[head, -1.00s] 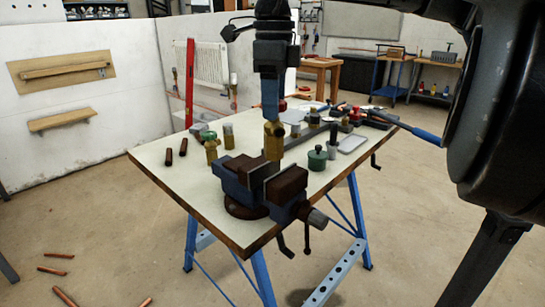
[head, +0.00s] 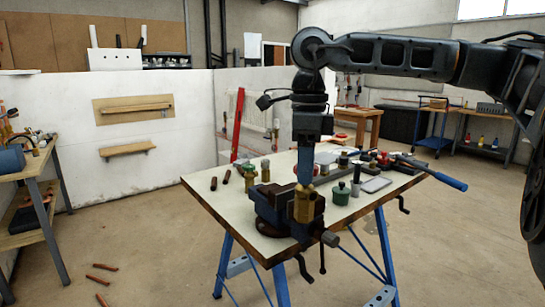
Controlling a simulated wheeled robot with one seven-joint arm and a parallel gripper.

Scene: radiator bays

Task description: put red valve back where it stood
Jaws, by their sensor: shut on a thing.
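My gripper (head: 304,182) points straight down over the vise end of the workbench and is shut on a brass-coloured valve (head: 304,205). The valve hangs upright below the fingers and overlaps the vise jaws in the picture; I cannot tell whether it touches them. Any red part on it is hidden by the fingers. The blue and dark brown vise (head: 267,208) is fixed at the bench's near edge. Other brass fittings (head: 265,171) stand behind it to the left. Small red-topped parts (head: 383,158) stand at the bench's far right.
A green round pot (head: 341,194) and a grey tray (head: 376,184) lie right of the vise. Two short copper pieces (head: 220,179) lie on the left of the bench (head: 205,190). A blue-handled tool (head: 440,178) sticks out past the right edge. Copper pipes (head: 100,280) lie on the floor.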

